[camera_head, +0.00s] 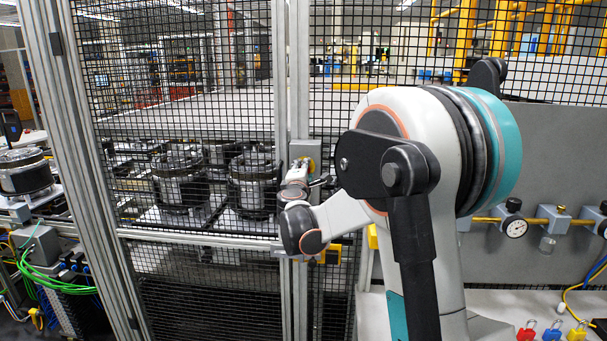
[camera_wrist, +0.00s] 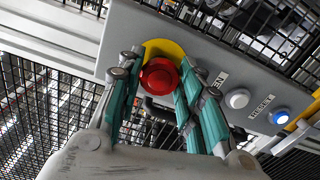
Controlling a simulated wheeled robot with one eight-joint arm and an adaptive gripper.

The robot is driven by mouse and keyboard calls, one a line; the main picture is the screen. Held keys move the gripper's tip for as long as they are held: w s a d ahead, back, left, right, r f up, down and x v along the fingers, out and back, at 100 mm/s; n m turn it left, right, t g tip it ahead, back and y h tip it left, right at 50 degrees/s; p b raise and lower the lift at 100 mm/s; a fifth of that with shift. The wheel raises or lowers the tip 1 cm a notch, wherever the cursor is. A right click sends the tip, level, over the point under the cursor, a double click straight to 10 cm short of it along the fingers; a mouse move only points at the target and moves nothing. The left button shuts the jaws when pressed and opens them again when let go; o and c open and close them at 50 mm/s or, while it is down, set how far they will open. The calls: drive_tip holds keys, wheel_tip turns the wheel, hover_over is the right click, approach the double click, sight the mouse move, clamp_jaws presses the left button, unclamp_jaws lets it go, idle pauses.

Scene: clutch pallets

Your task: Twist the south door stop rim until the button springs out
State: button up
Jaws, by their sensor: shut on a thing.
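The south door stop is a red round button (camera_wrist: 159,76) on a yellow backing (camera_wrist: 163,46), fixed to a grey control box (camera_wrist: 122,25). My wrist hides the red button there. Whether the button is pressed in cannot be told.
A white button (camera_wrist: 238,98) and a lit blue button (camera_wrist: 279,117) labelled RESET sit right of the stop. Mesh fence (camera_head: 200,70) surrounds the box, with clutch units (camera_head: 180,182) behind it.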

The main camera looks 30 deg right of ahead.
drive_tip(key=shift+m, duration=0.3)
drive_tip(key=o, duration=1.1)
drive_tip(key=v, duration=1.2)
